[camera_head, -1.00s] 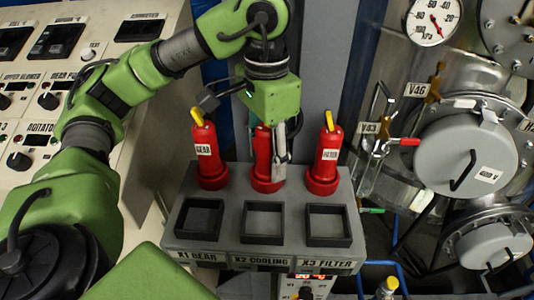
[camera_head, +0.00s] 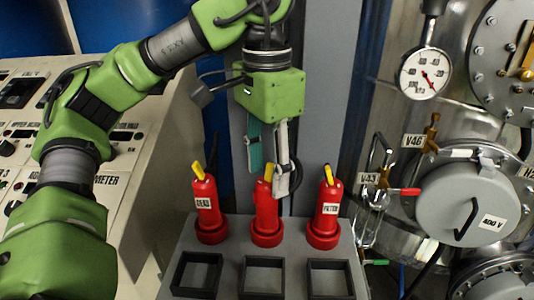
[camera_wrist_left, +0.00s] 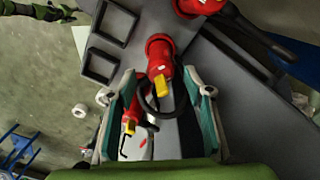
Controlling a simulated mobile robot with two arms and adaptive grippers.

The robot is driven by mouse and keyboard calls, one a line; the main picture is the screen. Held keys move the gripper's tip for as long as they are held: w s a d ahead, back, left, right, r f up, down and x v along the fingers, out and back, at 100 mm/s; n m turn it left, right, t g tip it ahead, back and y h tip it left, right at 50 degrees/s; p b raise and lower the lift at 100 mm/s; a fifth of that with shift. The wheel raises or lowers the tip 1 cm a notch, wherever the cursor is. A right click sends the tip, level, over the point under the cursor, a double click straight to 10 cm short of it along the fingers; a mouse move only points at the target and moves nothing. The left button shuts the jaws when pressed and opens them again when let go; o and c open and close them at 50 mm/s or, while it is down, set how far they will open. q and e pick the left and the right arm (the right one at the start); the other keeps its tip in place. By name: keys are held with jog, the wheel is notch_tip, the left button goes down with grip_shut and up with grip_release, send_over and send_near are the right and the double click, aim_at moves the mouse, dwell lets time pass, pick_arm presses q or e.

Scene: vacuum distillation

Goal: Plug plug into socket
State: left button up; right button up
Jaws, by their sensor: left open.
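In the left wrist view the middle plug (camera_wrist_left: 160,58) lies between the open fingers, with no visible grip. My right gripper is out of view.
A control panel (camera_head: 125,160) stands at the left. A grey column rises behind the plugs. At the right are a steel vessel with a pressure gauge (camera_head: 425,72), a round grey cover (camera_head: 458,195) and a red-handled valve (camera_head: 408,191), close to the block.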

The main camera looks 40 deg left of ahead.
pick_arm(q)
jog(key=shift+r, duration=1.4)
